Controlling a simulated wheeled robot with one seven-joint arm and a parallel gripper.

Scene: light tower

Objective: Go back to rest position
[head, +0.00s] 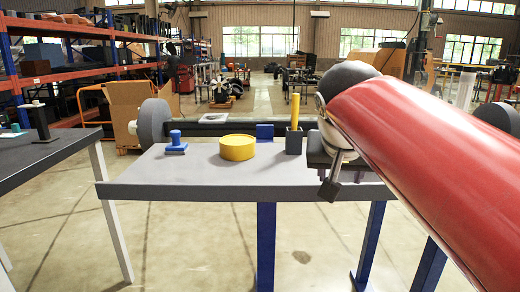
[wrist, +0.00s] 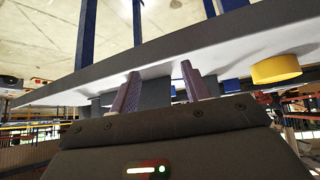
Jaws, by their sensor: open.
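My gripper (wrist: 160,70) is open and empty, with its two purple fingers apart in the wrist view. In the head view my red arm comes in from the right, and my gripper (head: 325,172) is at the right part of the grey table (head: 140,187), partly hidden by the arm. A yellow round piece (head: 237,147) sits on the table left of my gripper and also shows in the wrist view (wrist: 276,69). A dark holder with an upright yellow rod (head: 295,110) stands close to my gripper's left.
A blue knobbed piece (head: 175,143) and a small blue block (head: 264,131) are on the table. A second dark table (head: 70,145) with a black stand (head: 40,122) is at left. Orange shelves (head: 75,75) stand behind. Floor shows between the tables.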

